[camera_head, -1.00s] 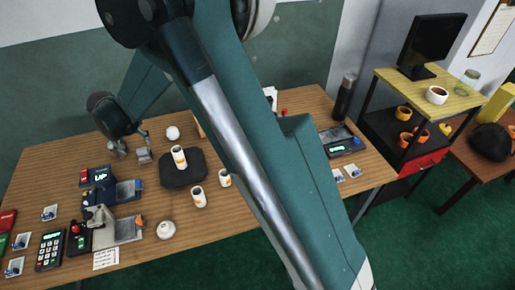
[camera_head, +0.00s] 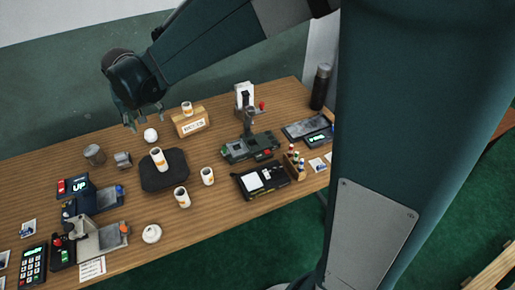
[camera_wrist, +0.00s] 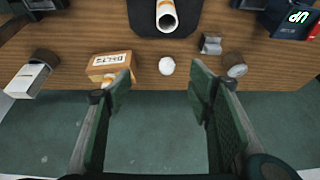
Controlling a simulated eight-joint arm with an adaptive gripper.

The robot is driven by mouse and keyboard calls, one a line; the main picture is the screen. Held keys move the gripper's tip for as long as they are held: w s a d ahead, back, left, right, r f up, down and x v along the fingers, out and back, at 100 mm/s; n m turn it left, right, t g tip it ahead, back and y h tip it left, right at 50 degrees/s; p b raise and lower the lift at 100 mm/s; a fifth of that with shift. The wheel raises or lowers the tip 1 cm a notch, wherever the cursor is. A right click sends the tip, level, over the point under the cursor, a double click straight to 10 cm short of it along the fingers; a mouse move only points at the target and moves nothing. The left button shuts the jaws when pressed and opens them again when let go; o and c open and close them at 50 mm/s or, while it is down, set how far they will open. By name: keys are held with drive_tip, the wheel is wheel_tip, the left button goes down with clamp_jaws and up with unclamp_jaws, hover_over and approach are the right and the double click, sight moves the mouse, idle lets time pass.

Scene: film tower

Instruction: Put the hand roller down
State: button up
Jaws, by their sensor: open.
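My gripper (camera_head: 131,124) is open and empty at the back edge of the table, with bare space between its fingers (camera_wrist: 162,76) in the wrist view. I cannot say for certain which thing is the hand roller. Two small grey pieces stand near the back edge, left of my gripper in the head view: a cup-like cylinder (camera_head: 94,154) and a shiny block-like piece (camera_head: 123,160). In the wrist view the cylinder (camera_wrist: 237,66) and the block (camera_wrist: 211,44) lie right of my fingers, apart from them. A round white thing (camera_head: 150,135) sits nearby.
A black mat (camera_head: 150,183) holds a white roll (camera_head: 158,159); more rolls stand beside it. Devices crowd the left, including a keypad (camera_head: 33,263). A dark bottle (camera_head: 320,87) stands at the back right.

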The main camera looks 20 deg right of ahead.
drive_tip(key=s+d+r+t, duration=0.1)
drive_tip(key=s+d+r, duration=0.3)
drive_tip(key=s+d, duration=0.45)
drive_tip(key=s+d+r, duration=0.4)
drive_tip(key=s+d, duration=0.3)
drive_tip(key=d, duration=0.2)
drive_tip(key=s+d+f, duration=0.1)
drive_tip(key=s+d, duration=0.4)
drive_tip(key=s, duration=0.3)
drive_tip(key=s+d+f+t, duration=0.1)
drive_tip(key=s+d, duration=0.3)
drive_tip(key=s, duration=0.5)
drive_tip(key=shift+d+f, duration=0.4)
drive_tip(key=shift+f, duration=0.25)
